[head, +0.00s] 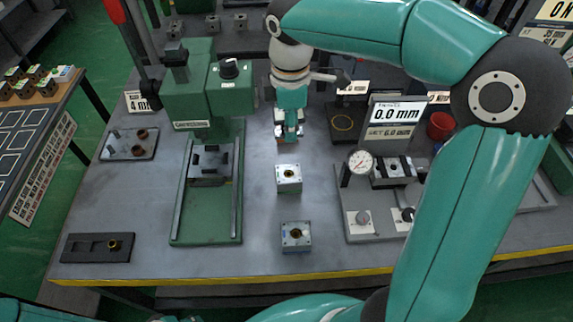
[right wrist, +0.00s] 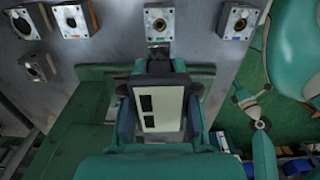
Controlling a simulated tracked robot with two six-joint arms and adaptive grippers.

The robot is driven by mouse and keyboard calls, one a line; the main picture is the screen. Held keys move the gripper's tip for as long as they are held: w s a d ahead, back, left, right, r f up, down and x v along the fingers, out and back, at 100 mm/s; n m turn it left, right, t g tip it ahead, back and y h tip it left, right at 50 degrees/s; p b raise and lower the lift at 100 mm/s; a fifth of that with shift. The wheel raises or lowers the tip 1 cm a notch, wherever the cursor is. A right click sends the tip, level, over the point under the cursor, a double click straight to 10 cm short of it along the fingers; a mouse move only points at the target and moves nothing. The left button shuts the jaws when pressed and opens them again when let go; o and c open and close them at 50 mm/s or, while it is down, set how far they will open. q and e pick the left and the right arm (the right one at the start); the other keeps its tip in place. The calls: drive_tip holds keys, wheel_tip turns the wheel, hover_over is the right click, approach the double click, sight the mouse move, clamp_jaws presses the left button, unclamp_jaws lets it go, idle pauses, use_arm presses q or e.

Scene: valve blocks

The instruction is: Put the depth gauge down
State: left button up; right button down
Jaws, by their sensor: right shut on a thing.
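My right gripper (head: 290,132) points down over the back middle of the grey bench, between the green machine and the display sign. In the right wrist view its fingers are shut on a pale, flat-faced thing with two dark rectangles (right wrist: 160,108), which looks like the depth gauge. In the head view the gauge is mostly hidden by the gripper, and I cannot tell whether its lower end touches anything. A dark pad with a yellow ring (head: 343,124) lies to the right of the gripper, bare. My left gripper is not in view.
Two bored metal blocks (head: 289,178) (head: 296,236) stand in front of the gripper. The green machine (head: 215,95) is on the left. The display sign (head: 396,112) reads 0.0 mm, and a dial-gauge fixture (head: 360,162) stands on the right. Bench room is clear between blocks and fixture.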

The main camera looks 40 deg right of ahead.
sight(288, 174)
wheel_tip(288, 174, down, 14)
drive_tip(key=shift+r, duration=0.2)
idle(0.4)
drive_tip(key=shift+f+b, duration=0.4)
drive_tip(key=shift+b, duration=0.15)
drive_tip(key=c, duration=0.9)
unclamp_jaws()
drive_tip(key=shift+o, duration=0.2)
drive_tip(key=shift+w+r+p, duration=0.1)
drive_tip(key=shift+r+p, duration=0.45)
drive_tip(key=shift+r, duration=0.1)
wheel_tip(288, 174, up, 12)
drive_tip(key=shift+f, duration=0.15)
